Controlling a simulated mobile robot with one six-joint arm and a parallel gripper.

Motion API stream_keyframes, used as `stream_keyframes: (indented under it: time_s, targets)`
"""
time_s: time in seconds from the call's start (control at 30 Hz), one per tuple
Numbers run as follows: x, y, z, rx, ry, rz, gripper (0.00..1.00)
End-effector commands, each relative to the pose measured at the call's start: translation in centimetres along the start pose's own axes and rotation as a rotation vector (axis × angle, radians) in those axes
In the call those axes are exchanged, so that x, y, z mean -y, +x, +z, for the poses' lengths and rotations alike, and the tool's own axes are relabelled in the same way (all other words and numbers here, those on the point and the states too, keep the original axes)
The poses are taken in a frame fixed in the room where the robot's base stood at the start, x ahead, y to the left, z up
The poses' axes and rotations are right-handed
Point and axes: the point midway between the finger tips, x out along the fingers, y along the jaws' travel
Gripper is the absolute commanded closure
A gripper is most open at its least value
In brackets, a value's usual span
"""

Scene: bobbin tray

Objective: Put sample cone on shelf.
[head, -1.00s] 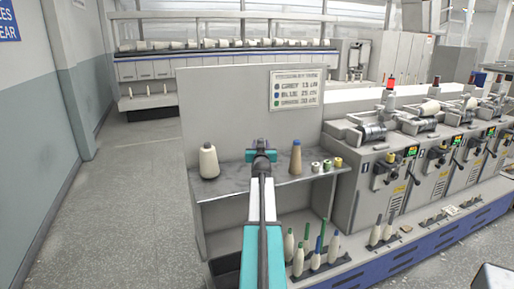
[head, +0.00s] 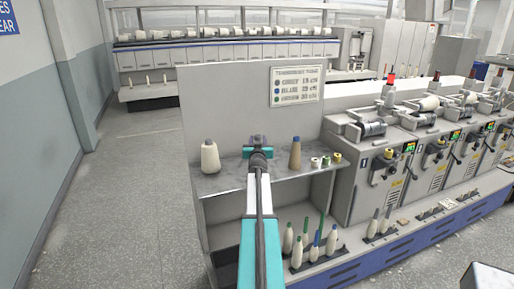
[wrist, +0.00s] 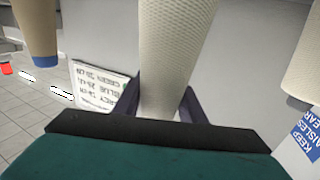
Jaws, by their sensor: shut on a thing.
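My gripper (wrist: 158,104) is shut on a cream textured cone (wrist: 176,50) in the wrist view, a dark finger on each side of it. In the head view my gripper (head: 258,148) is over the grey shelf (head: 232,180), and its wrist hides the held cone. I cannot tell whether the held cone touches the shelf. A cream cone with a dark tip (head: 210,158) stands upright to the left of the gripper. A tan cone (head: 295,154) stands to the right. Both flank the held cone in the wrist view.
Several small bobbins (head: 326,162) sit at the shelf's right end. A grey back panel (head: 225,105) with a printed sign (head: 297,87) rises behind. Several narrow bobbins (head: 316,245) stand on a low rack below. Winding machines (head: 400,170) line the right side. Open floor (head: 110,210) lies left.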

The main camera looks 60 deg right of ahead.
Motion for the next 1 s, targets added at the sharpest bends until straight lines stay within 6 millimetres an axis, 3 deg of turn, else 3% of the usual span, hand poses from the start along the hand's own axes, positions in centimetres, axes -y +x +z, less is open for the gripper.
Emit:
stream_keyframes:
  time_s: [0.47, 0.83, 1.0]
  targets:
    - [0.3, 0.3, -0.1, 0.002, 0.0, 0.002, 0.97]
    - [0.3, 0.3, 3.2, 0.002, -0.001, 0.004, 0.97]
    - [0.2, 0.2, 3.6, 0.001, 0.0, 0.004, 0.97]
